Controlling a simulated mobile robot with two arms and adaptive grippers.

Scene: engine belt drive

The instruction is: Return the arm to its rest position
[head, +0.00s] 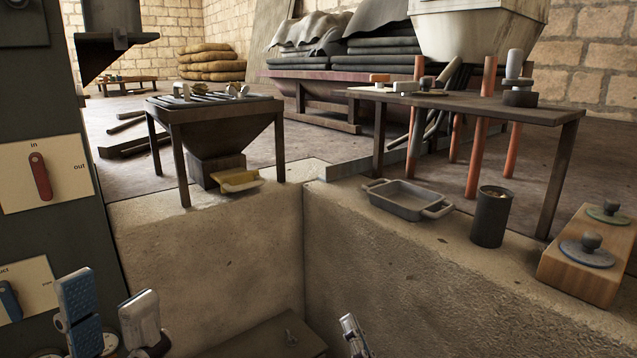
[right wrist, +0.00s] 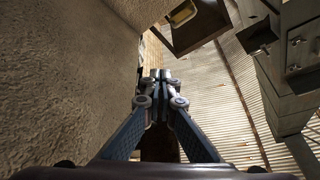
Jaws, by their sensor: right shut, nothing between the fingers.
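My left gripper (head: 108,308) is at the lower left of the head view, beside the dark panel. Its two fingers stand apart with a gap and nothing between them. My right gripper (head: 352,336) shows only as a fingertip at the bottom middle of the head view, low inside the pit. In the right wrist view its fingers (right wrist: 160,84) meet with nothing between them. Most of both arms is out of view.
Stone pit walls (head: 400,280) surround the right gripper. A grey tray (head: 408,199), a dark cylinder (head: 490,220) and a wooden block with lidded knobs (head: 578,270) sit on the right ledge. A red lever (head: 40,176) and a blue lever (head: 9,300) are on the left panel.

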